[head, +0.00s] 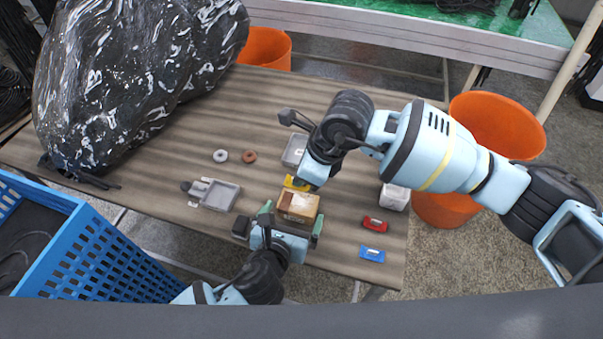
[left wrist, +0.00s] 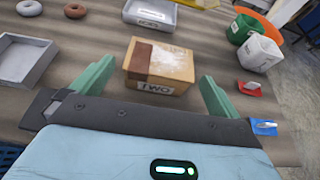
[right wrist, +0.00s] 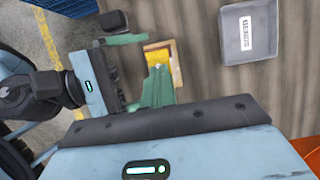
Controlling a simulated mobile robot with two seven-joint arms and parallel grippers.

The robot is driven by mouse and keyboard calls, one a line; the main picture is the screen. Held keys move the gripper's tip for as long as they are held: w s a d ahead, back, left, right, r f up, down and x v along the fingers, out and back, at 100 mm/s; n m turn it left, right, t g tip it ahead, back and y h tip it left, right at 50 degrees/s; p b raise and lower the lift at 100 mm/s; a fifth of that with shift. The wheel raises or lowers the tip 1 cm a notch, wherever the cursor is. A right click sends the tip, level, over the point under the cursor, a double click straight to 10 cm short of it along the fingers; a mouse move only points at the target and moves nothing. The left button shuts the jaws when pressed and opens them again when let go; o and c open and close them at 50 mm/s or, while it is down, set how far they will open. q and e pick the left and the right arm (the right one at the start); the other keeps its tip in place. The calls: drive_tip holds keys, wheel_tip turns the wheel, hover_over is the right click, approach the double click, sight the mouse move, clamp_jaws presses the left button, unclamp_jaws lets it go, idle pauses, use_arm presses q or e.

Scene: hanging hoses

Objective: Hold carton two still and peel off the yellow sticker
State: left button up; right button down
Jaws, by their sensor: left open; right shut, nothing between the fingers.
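Carton two (head: 298,206) is a small brown box on the table; its TWO label faces my left wrist camera (left wrist: 160,86). My left gripper (left wrist: 155,92) is open, with one green finger on each side of the carton and visible gaps between. My right gripper (right wrist: 159,78) is shut and empty, its green fingertips over the carton in the right wrist view. A yellow area, seemingly the yellow sticker (right wrist: 177,68), shows on the carton behind those fingertips. In the head view the right gripper's body hides its fingertips; I cannot tell whether they touch the sticker.
A grey tray (head: 221,196) lies left of the carton, another (head: 294,151) behind it. A red item (head: 375,224), a blue item (head: 372,254) and a white bin (head: 395,197) are to the right. A blue crate (head: 75,255) and a large black bag (head: 120,75) stand at left.

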use_arm(q)
drive_tip(key=v, duration=0.7)
drive_tip(key=shift+s, duration=0.1)
